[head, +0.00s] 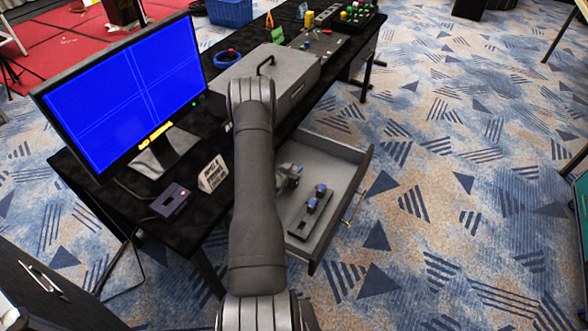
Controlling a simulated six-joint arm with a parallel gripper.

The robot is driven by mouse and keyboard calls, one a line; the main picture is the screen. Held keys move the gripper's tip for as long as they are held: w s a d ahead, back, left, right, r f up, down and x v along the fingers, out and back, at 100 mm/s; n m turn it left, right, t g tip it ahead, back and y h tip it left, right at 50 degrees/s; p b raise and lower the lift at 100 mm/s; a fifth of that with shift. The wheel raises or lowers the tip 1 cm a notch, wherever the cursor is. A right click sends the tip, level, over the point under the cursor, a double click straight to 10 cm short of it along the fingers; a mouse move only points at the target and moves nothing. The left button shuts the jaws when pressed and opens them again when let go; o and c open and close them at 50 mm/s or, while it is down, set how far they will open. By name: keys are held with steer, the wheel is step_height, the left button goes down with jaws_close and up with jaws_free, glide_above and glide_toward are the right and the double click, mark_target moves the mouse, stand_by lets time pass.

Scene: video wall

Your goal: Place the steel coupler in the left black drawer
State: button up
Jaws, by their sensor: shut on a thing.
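The black drawer (350,173) is pulled open under the right side of the desk, with its grey inside showing. A dark block (297,226) with two blue-topped pieces (316,198) lies in it. A small grey-and-blue part (289,176) shows at the right edge of my arm, over the drawer's left side. I cannot tell whether it is a loose thing or part of my wrist. My arm rises through the middle of the view and hides what lies behind it. My gripper's fingers are not visible, and I cannot make out the steel coupler for sure.
A monitor (125,90) with a blue screen stands on the black desk (95,205). A small sign (212,175) and a small dark box (170,200) stand near it. A grey case (268,75) with a handle sits behind my arm. Carpet lies clear to the right.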

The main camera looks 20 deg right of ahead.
steer(key=shift+f, duration=0.1)
steer(key=o, duration=1)
steer(key=shift+s+a+r, duration=0.15)
steer(key=shift+r, duration=0.05)
steer(key=v, duration=1.1)
steer(key=shift+s+a, duration=0.2)
steer(key=shift+s, duration=0.05)
